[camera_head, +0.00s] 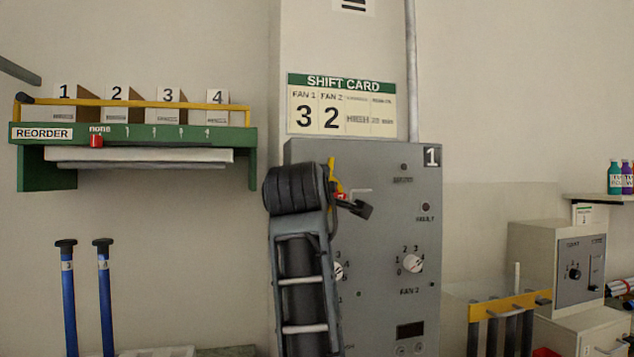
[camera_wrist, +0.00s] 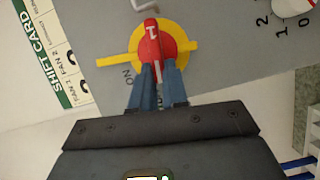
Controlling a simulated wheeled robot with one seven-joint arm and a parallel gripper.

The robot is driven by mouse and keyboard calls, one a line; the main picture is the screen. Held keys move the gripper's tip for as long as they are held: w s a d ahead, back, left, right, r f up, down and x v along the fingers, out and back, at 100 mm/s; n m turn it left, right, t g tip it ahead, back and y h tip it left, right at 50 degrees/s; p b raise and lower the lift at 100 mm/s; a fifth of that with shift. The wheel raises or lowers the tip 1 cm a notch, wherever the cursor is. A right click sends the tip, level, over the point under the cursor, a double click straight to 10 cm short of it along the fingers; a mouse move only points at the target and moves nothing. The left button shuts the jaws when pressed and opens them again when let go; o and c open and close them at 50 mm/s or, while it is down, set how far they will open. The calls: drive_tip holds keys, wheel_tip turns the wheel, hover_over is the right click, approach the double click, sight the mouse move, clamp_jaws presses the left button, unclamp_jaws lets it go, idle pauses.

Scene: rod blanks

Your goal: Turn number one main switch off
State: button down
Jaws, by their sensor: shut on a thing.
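The main switch is a red handle marked 1 (camera_wrist: 152,42) on a yellow disc (camera_wrist: 186,47) with a long yellow tab. In the wrist view the handle's marked end points up, square to the tab. The word ON shows beside the disc; another label is mostly hidden by the fingers. My gripper (camera_wrist: 158,72) is shut on the red handle's lower part. In the head view the switch (camera_head: 342,196) is mostly hidden by my arm. It is on the grey cabinet numbered 1 (camera_head: 385,165), with my gripper (camera_head: 358,207) against it.
A metal hasp (camera_wrist: 145,6) sticks out close to the switch. The fan 2 dial (camera_head: 413,263) is lower right on the cabinet, and another dial (camera_head: 338,271) is partly behind my arm. A shift card (camera_head: 342,104) hangs above. A green reorder shelf (camera_head: 215,135) is at left.

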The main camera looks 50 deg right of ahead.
drive_tip(key=shift+f+n+p, duration=0.25)
drive_tip(key=shift+n+p, duration=0.05)
drive_tip(key=shift+n, duration=0.3)
drive_tip(key=shift+h, duration=0.3)
drive_tip(key=c, duration=1.1)
unclamp_jaws()
drive_tip(key=shift+c, duration=0.2)
drive_tip(key=b+v, duration=0.1)
drive_tip(key=v, duration=0.6)
drive_tip(key=shift+s+a, duration=0.2)
drive_tip(key=shift+a, duration=0.1)
drive_tip(key=shift+f, duration=0.1)
